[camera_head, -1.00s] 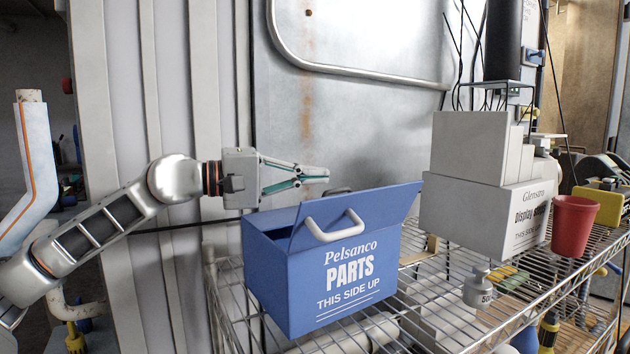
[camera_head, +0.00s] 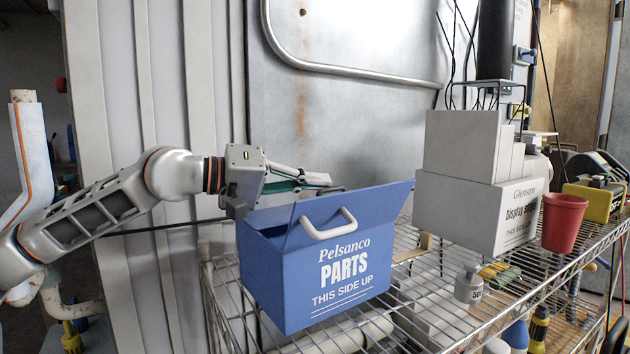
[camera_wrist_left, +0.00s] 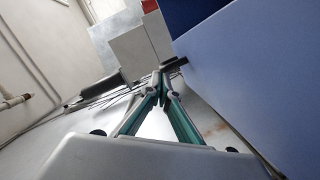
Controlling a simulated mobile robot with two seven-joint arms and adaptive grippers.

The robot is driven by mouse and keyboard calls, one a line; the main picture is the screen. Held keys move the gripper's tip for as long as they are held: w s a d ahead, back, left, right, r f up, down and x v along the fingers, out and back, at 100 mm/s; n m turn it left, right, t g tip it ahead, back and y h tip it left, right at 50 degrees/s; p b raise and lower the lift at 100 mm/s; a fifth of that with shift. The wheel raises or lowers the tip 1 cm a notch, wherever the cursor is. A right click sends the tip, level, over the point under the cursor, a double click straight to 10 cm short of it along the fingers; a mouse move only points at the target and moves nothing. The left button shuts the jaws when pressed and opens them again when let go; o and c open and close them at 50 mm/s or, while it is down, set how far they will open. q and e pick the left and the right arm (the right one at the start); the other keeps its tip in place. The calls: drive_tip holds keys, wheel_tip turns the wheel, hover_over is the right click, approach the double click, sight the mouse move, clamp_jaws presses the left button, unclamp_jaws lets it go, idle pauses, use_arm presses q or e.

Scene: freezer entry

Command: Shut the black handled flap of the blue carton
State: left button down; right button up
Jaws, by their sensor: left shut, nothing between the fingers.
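The blue carton (camera_head: 330,280) stands on a wire shelf, with an opening showing at its top left. A blue flap with a white handle (camera_head: 328,224) stands raised and tilted at its front. A dark handle (camera_head: 334,190) shows just above that flap's top edge; the flap bearing it is mostly hidden. My left gripper (camera_head: 326,181) is shut and empty behind the carton's top, fingers pointing right. In the left wrist view its closed tips (camera_wrist_left: 163,76) are close to a black handle piece (camera_wrist_left: 174,64) beside a large blue panel (camera_wrist_left: 260,85); contact is unclear. My right gripper is not in view.
White boxes (camera_head: 465,205) and a red cup (camera_head: 564,222) stand right of the carton on the wire shelf (camera_head: 420,262). A small grey weight (camera_head: 469,284) is near the shelf front. A metal wall panel (camera_head: 350,120) rises behind.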

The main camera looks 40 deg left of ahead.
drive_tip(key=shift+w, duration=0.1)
use_arm(q)
drive_tip(key=shift+s+a+r, duration=0.15)
drive_tip(key=shift+s, duration=0.4)
drive_tip(key=r, duration=0.1)
hover_over(253, 213)
drive_tip(key=shift+w+r, duration=0.1)
drive_tip(key=shift+w, duration=0.25)
drive_tip(key=shift+s, duration=0.35)
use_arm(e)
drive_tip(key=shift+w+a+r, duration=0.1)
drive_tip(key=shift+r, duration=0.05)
